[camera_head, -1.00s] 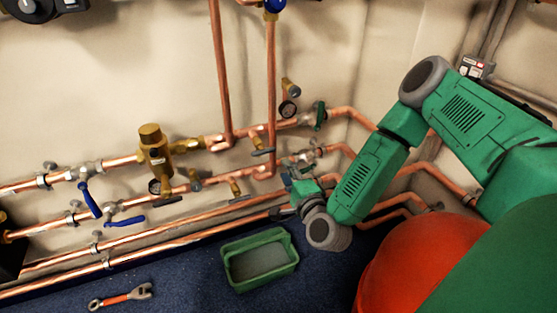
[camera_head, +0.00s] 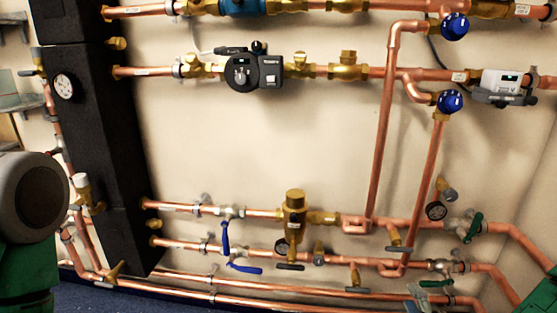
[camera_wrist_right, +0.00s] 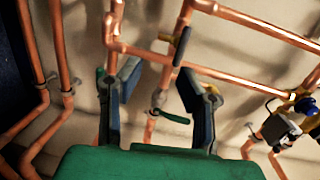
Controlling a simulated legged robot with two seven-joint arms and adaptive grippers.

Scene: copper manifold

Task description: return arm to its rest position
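My right gripper (camera_head: 426,298) shows at the bottom right of the head view, small and partly cut off, in front of the lower copper pipes. In the right wrist view the same gripper (camera_wrist_right: 158,84) has its two dark fingers apart, with nothing held between them. Copper pipes and a green-handled valve (camera_wrist_right: 174,117) show behind the gap; I cannot tell whether a finger touches them. A bit of my green right arm (camera_head: 540,297) shows in the lower right corner. My left arm (camera_head: 35,215) is at the left edge; its gripper is outside the view.
A copper manifold covers the wall, with a black vertical block (camera_head: 100,140), a black pump (camera_head: 252,72), a brass fitting (camera_head: 294,218) and blue-handled valves (camera_head: 225,238). A green-handled valve (camera_head: 473,228) is above my right gripper. Blue floor (camera_head: 90,298) shows at lower left.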

